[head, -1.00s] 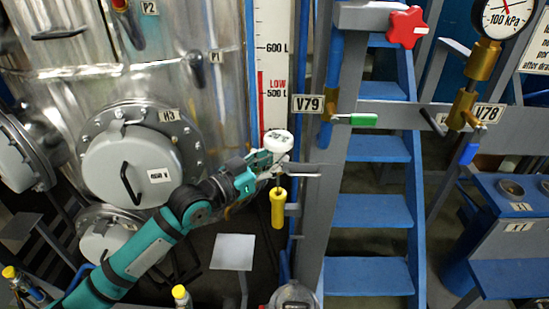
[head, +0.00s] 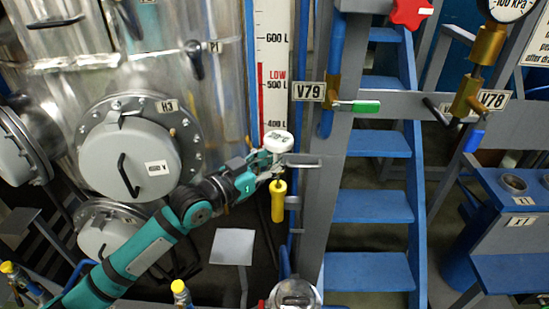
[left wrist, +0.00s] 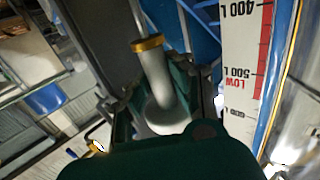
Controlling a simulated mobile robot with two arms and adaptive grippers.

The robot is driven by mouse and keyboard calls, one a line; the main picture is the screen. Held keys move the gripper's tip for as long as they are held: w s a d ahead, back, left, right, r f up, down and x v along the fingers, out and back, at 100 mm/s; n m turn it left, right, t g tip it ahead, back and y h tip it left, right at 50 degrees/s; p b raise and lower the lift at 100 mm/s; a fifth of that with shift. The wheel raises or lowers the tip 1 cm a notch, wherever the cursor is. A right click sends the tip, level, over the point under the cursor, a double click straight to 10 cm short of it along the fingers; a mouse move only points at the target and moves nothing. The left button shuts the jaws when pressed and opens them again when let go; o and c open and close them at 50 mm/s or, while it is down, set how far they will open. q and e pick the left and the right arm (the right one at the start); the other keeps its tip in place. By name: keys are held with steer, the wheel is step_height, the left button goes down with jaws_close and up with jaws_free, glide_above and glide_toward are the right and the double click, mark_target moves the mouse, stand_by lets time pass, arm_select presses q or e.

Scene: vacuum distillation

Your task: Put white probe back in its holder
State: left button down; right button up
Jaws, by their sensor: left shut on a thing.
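The white probe (head: 279,142) has a round white head with dark markings on top. It is in the grip of my left gripper (head: 268,164), beside the grey post. In the left wrist view the probe (left wrist: 157,75) shows a white shaft with a gold ring, between the fingers of my left gripper (left wrist: 150,105). A small grey bracket (head: 303,163) sticks out from the post just right of and below the head. I cannot tell whether the probe touches it. A yellow handle-like part (head: 278,201) hangs just below the gripper. My right gripper is not in view.
The metal tank with round hatch H3 (head: 130,155) stands at the left, behind my arm. The grey post (head: 329,175) with the green-handled valve V79 (head: 357,106) is right of the gripper. Blue steps (head: 371,211) lie further right. A level scale (head: 273,85) rises behind.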

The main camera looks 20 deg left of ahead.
arm_select(q)
steer(key=shift+f+b, duration=0.55)
steer(key=shift+f, duration=0.35)
steer(key=shift+f+b, duration=1.05)
steer(key=shift+f, duration=0.5)
steer(key=c, duration=1.1)
jaws_free()
steer(key=v, duration=1.2)
steer(key=shift+r, duration=0.1)
